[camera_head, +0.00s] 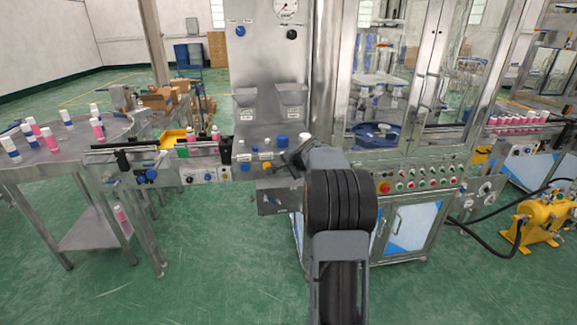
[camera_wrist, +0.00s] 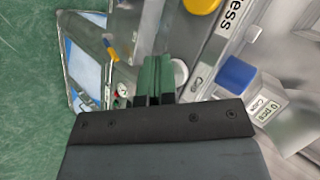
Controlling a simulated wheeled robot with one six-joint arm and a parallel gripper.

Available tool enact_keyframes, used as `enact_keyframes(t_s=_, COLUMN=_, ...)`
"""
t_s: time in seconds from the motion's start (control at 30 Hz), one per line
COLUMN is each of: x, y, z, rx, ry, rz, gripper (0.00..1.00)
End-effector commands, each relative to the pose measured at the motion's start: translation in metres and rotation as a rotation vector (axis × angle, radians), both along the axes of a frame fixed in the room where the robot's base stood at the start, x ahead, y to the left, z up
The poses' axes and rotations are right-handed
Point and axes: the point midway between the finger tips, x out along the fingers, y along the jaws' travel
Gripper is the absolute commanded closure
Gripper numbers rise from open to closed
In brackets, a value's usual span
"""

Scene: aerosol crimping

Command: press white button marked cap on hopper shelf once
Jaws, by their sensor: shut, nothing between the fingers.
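In the wrist view a label reading "Caps" (camera_wrist: 268,109) sits beside a blue block (camera_wrist: 237,73). A round white piece (camera_wrist: 181,72) shows just right of my fingertips, partly hidden by them; I cannot tell if it is the white cap button or if I touch it. My gripper (camera_wrist: 155,72) is shut and empty, its green fingers together. In the head view my arm covers the shelf's right end, and the fingertips cannot be made out clearly.
The glass-doored machine (camera_head: 400,85) stands right of the shelf, with a row of coloured buttons (camera_head: 425,178). A table with bottles (camera_head: 70,165) is at left. Green floor in front is clear.

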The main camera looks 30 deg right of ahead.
Motion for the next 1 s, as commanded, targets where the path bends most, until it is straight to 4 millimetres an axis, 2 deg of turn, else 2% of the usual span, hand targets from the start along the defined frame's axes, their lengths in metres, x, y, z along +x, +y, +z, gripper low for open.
enact_keyframes(t_s=0.27, x=-0.003, y=0.001, z=0.0, rx=-0.001, ry=-0.001, rz=-0.001, gripper=1.0)
enact_keyframes(t_s=0.6, x=-0.016, y=0.008, z=-0.001, rx=-0.001, ry=-0.001, rz=-0.001, gripper=1.0)
enact_keyframes(t_s=1.0, x=-0.02, y=0.009, z=-0.001, rx=-0.001, ry=-0.001, rz=-0.001, gripper=1.0)
